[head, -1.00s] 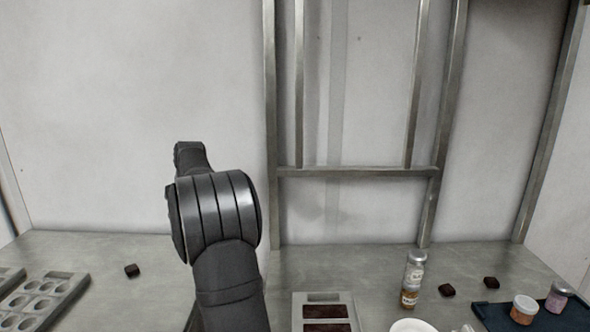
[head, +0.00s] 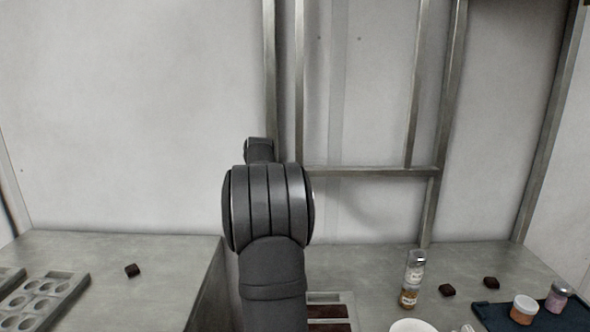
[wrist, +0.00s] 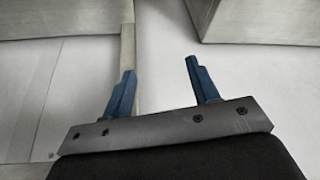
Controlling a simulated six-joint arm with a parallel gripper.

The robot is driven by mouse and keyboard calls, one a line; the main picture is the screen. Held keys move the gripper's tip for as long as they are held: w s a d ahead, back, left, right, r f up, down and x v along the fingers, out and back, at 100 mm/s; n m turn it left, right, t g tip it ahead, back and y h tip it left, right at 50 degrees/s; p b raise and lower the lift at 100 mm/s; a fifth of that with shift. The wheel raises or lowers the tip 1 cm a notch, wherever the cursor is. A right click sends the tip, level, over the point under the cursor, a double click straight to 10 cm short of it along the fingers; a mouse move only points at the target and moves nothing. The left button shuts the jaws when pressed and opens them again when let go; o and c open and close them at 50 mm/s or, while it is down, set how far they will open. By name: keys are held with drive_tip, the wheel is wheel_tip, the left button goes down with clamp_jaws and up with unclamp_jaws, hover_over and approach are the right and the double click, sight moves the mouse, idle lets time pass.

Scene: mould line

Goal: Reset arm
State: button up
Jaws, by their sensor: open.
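My gripper (wrist: 160,85) shows in the wrist view with its two blue fingers spread apart and nothing between them. Behind the fingers are pale floor or wall surfaces and the edges of two grey blocks or counters. In the head view my dark arm rises at the middle of the picture, in front of the gap beside the left counter. The gripper itself cannot be made out in the head view.
The left counter (head: 170,260) holds a grey mould (head: 45,300) and a dark chocolate piece (head: 132,270). The right counter (head: 380,265) holds a brown-filled mould (head: 330,312), partly behind my arm, a jar (head: 413,280), two dark pieces (head: 447,290), a white bowl (head: 412,326) and a blue tray (head: 490,318) with two small jars.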

drive_tip(key=s+d+m+h, duration=0.1)
drive_tip(key=d+m, duration=0.3)
drive_tip(key=d, duration=1.5)
drive_tip(key=shift+s+d+h, duration=0.25)
drive_tip(key=shift+h, duration=0.15)
drive_tip(key=shift+o, duration=0.5)
drive_tip(key=m+g+h, duration=0.1)
drive_tip(key=m+g, duration=0.3)
drive_tip(key=m, duration=1.2)
hover_over(448, 288)
drive_tip(key=a, duration=0.1)
wheel_tip(448, 288, down, 14)
drive_tip(key=shift+s+a+f, duration=0.15)
drive_tip(key=shift+f, duration=0.1)
drive_tip(key=shift+w+d+f, duration=0.1)
drive_tip(key=shift+d+f, duration=0.1)
drive_tip(key=shift+f, duration=0.8)
drive_tip(key=shift+w+d+f, duration=0.1)
drive_tip(key=shift+d+f, duration=0.1)
drive_tip(key=shift+f, duration=0.85)
drive_tip(key=shift+d+f, duration=0.2)
drive_tip(key=shift+f, duration=0.8)
drive_tip(key=c, duration=1)
